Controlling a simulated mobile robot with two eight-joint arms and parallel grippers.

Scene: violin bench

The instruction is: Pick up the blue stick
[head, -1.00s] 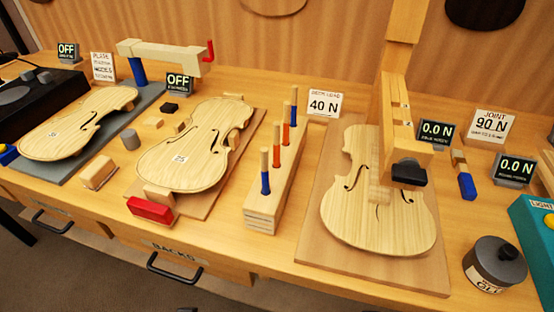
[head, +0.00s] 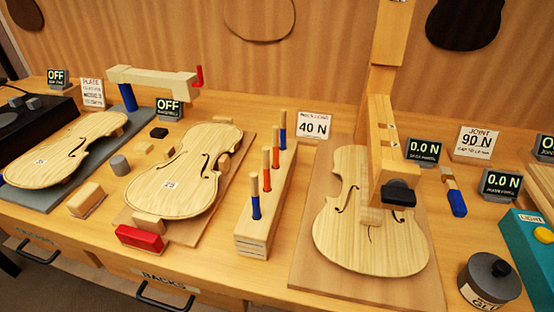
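A wooden rack (head: 252,232) in the middle of the bench holds several upright sticks with wooden tops. The nearest stick (head: 256,206) has a blue lower part. The farthest stick (head: 283,131) is also blue below. Two sticks between them are orange-red, one of them here (head: 267,179). Another blue-ended piece (head: 457,203) lies on the bench at the right, beside the force displays. Which blue one the task names, I cannot tell. Neither of my grippers is in view.
A violin plate (head: 182,183) lies left of the rack. Another (head: 335,240) lies to its right under a wooden post with a black-padded arm (head: 398,192). A glue pot (head: 490,282) and teal box (head: 528,235) stand front right. A red block (head: 140,238) sits front left.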

